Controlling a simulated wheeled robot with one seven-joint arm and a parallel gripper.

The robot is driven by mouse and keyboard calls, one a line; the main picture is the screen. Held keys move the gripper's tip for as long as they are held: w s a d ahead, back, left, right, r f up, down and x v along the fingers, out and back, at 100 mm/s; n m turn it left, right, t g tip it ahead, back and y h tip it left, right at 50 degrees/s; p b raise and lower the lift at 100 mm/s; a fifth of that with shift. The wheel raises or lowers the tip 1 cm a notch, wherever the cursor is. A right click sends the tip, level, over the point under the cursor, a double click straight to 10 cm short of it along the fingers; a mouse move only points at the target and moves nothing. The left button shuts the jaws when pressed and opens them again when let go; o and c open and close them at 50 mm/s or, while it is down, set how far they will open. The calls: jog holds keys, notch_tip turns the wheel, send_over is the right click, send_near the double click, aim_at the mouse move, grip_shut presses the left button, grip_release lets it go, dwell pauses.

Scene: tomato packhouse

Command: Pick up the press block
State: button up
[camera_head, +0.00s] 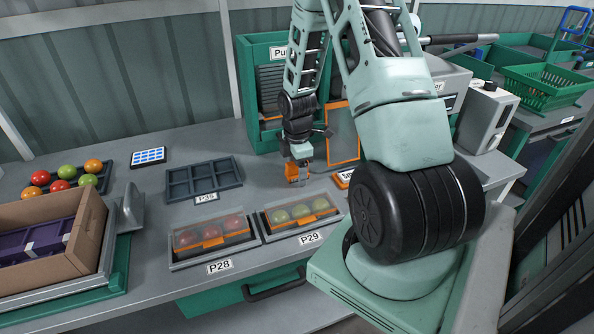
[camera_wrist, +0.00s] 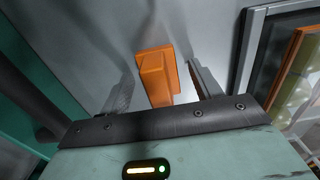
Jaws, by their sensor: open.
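The press block (camera_head: 292,171) is a small orange block on the grey bench, right below the end of my arm in the head view. In the wrist view the press block (camera_wrist: 156,72) stands between my two fingers, with bare bench around it. My gripper (camera_head: 300,175) is open and points down at the block. In the wrist view my gripper (camera_wrist: 162,84) has one finger on each side of the block. Bare bench shows between the block and the right finger. I cannot tell whether the left finger touches it.
Lidded tomato trays P28 (camera_head: 186,256) and P29 (camera_head: 272,228) sit at the bench's front edge. An empty divided tray (camera_head: 202,178) is left of my gripper. A green cabinet (camera_head: 250,95) and an orange frame (camera_head: 343,136) stand close behind. A cardboard box (camera_head: 93,232) is at left.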

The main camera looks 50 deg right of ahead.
jog(key=c, duration=1.1)
